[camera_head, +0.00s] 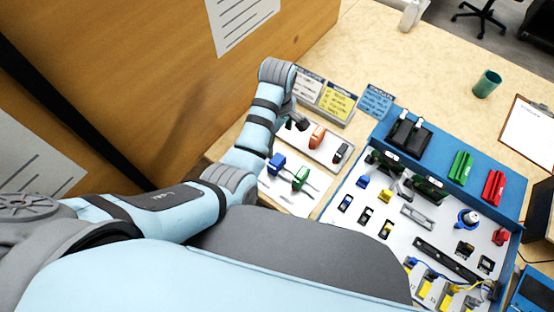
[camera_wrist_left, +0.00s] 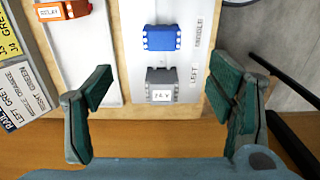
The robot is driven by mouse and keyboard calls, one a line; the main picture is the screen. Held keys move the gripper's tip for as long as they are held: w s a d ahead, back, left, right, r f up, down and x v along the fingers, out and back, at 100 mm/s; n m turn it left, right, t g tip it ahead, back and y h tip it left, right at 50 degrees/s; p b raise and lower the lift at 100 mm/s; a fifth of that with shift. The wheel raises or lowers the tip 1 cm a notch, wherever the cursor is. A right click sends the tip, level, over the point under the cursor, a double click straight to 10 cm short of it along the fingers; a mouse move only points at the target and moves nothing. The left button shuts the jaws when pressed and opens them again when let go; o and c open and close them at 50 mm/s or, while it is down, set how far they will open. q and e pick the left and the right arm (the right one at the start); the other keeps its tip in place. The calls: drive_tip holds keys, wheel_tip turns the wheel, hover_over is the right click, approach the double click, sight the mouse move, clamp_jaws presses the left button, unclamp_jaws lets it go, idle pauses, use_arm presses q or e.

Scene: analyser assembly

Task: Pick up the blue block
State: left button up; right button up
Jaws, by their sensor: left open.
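The blue block (camera_head: 277,162) lies on a white tray left of a green block in the head view. In the left wrist view the blue block (camera_wrist_left: 162,38) lies upright in the picture's upper middle, beyond a grey labelled block (camera_wrist_left: 161,85). My left gripper (camera_head: 297,121) is open and empty, hanging down above the trays. In the left wrist view its two green-padded fingers (camera_wrist_left: 160,75) stand wide apart, with the grey block showing between them and the blue block just past their tips. My right gripper does not show.
An orange block (camera_head: 317,137) sits on the neighbouring tray. The green block (camera_head: 302,178) shares the blue block's tray. A large blue-rimmed board (camera_head: 440,140) with several parts stands to the right. A wooden panel (camera_head: 150,70) rises at the left.

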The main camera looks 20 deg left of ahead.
sight(276, 159)
use_arm(q)
wheel_tip(276, 159, down, 14)
drive_tip(key=b, duration=0.4)
drive_tip(key=shift+s, duration=0.1)
drive_tip(key=shift+a+r, duration=0.1)
drive_tip(key=shift+c, duration=0.2)
drive_tip(key=c, duration=1.3)
